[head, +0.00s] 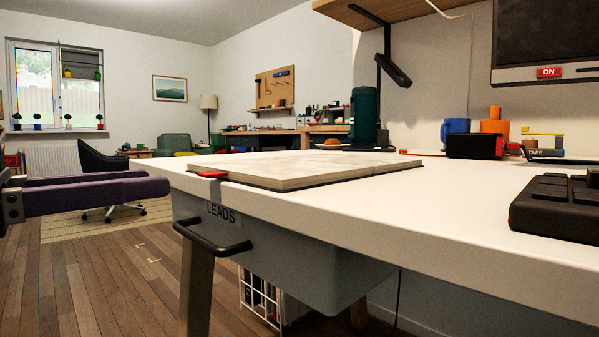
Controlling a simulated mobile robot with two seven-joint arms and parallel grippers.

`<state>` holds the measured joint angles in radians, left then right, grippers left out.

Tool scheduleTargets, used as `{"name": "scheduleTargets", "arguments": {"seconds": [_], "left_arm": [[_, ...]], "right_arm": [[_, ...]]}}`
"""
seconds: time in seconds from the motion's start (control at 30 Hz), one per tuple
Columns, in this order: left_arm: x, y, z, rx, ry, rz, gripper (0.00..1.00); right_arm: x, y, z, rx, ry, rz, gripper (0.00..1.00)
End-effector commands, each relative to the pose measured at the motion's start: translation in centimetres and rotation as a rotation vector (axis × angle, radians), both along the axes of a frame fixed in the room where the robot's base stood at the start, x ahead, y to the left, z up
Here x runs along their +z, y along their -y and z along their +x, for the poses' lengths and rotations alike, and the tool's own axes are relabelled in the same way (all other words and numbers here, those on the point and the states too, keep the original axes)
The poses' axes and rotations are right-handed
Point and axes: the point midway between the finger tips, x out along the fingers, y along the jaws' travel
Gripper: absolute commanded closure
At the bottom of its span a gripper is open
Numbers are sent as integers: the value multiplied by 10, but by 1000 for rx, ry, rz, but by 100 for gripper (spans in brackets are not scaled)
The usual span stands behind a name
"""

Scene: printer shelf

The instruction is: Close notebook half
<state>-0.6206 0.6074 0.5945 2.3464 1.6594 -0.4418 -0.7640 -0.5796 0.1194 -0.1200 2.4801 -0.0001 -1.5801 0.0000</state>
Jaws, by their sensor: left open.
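The notebook (305,168) lies flat on the white desk (450,205), near its left end. I see it at a very low angle, with pale pages on top and a dark cover edge underneath. It looks spread open, but the low angle hides most of its surface. A small red tab (212,174) sticks out at its left front corner. My left gripper (150,180) is at the left, off the desk's end, at about the notebook's height. Its purple fingers point right and are apart, with nothing between them. It does not touch the notebook. My right gripper is out of view.
A black keypad-like device (557,207) sits at the right front. A dark green cylinder (364,117), a blue mug (456,130) and a black box (474,146) stand at the back. A grey drawer marked LEADS (290,255) with a black handle hangs below.

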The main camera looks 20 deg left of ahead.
Motion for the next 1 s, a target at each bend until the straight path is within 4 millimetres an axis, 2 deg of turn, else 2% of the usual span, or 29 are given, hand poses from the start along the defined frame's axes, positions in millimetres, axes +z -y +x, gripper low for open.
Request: {"name": "scheduleTargets", "arguments": {"seconds": [0.1, 0.33, 0.77, 1.0], "left_arm": [[6, 8, 19, -1, 3, 0, 40], [3, 17, 43, 1, 3, -1, 40], [0, 22, 51, -1, -1, 1, 40], [0, 21, 51, -1, -1, 1, 66]], "right_arm": [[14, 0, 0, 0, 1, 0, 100], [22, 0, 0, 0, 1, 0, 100], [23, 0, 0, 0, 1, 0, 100], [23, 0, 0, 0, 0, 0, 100]]}}
